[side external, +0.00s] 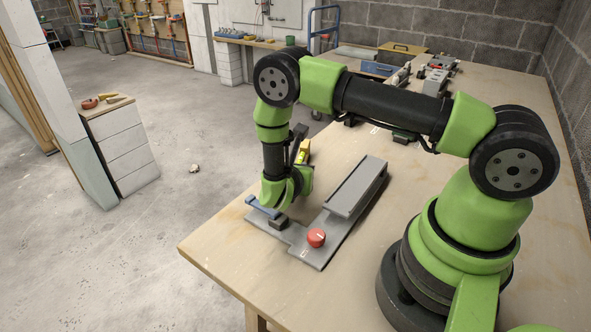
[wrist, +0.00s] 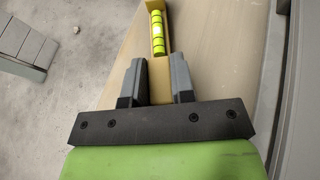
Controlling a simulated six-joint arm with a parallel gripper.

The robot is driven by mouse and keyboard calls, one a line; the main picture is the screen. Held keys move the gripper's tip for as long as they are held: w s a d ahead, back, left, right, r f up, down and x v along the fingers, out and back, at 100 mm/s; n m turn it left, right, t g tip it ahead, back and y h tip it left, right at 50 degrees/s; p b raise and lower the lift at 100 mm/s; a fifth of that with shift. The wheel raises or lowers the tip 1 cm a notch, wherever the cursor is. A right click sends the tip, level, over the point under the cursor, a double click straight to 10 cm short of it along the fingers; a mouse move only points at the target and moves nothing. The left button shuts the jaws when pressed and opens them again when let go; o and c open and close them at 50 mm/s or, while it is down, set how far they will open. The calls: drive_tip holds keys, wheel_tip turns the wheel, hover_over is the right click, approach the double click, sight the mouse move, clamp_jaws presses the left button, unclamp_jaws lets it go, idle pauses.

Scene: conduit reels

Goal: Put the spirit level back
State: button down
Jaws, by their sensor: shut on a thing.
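The spirit level (wrist: 158,45) is a yellow bar with a bright green-yellow vial. In the wrist view it runs upward from between the two dark fingers of my gripper (wrist: 157,80), which is shut on it. The near end of the level is hidden by the gripper body. In the side view a small yellow part of the level (side external: 303,151) shows beside my wrist, over the left part of the workbench (side external: 225,248). My arm hides much of it there, and I cannot tell its height above the bench.
A grey plate fixture (side external: 354,187) with a red knob (side external: 316,238) and a blue part (side external: 262,207) lies close to my wrist. Further back are a blue case (side external: 378,69), a yellow tray (side external: 404,47) and grey hardware. The bench's front left corner is clear.

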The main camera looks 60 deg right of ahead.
drive_tip(key=c, duration=1)
unclamp_jaws()
drive_tip(key=shift+f, duration=0.1)
drive_tip(key=shift+o, duration=0.2)
